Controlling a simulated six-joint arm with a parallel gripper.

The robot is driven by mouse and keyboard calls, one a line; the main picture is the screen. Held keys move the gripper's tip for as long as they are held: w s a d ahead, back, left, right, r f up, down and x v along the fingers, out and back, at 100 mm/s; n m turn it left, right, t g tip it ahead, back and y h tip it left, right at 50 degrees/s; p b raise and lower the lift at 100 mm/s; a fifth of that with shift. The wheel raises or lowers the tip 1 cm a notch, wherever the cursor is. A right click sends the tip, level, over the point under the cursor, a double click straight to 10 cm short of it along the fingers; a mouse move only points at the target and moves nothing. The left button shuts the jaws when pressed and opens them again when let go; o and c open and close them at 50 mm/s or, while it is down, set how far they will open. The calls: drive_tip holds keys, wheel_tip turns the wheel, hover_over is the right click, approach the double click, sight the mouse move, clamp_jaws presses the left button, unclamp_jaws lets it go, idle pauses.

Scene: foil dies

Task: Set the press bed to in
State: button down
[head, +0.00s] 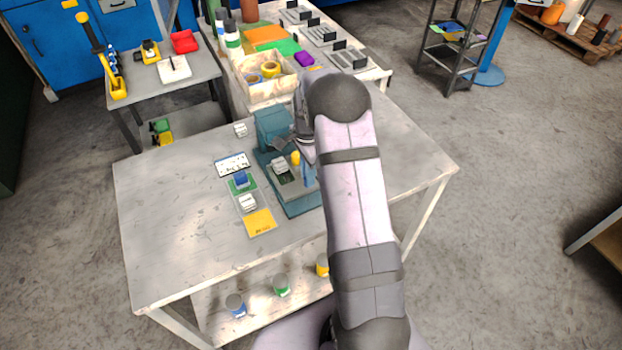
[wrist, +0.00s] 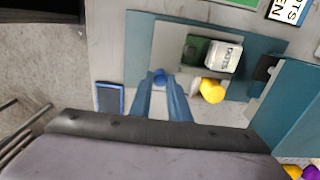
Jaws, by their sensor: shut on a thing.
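The teal press (head: 273,128) stands on the grey table, and its base also shows in the wrist view (wrist: 138,30). The press bed, a pale grey plate (wrist: 170,38), lies on that base. It bears a dark green patch (wrist: 196,48) and a white die marked DOTS (wrist: 223,56); the die also shows in the head view (head: 280,165). A blue knob (wrist: 159,76) is at the plate's near side. My gripper (wrist: 163,82) is shut on this knob, and its fingers partly hide it.
A blue-framed dark panel (wrist: 109,98) is left of my fingers. The table's left part is clear.

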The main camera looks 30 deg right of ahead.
sight(298, 159)
drive_tip(key=w, duration=0.6)
drive_tip(key=shift+b, duration=0.3)
drive_tip(key=shift+r, duration=0.1)
drive_tip(key=c, duration=1.7)
unclamp_jaws()
drive_tip(key=shift+w, duration=0.15)
drive_tip(key=shift+o, duration=0.2)
wheel_tip(298, 159, up, 7)
drive_tip(key=b, duration=0.2)
drive_tip(key=shift+r+b, duration=0.15)
drive_tip(key=shift+b, duration=0.15)
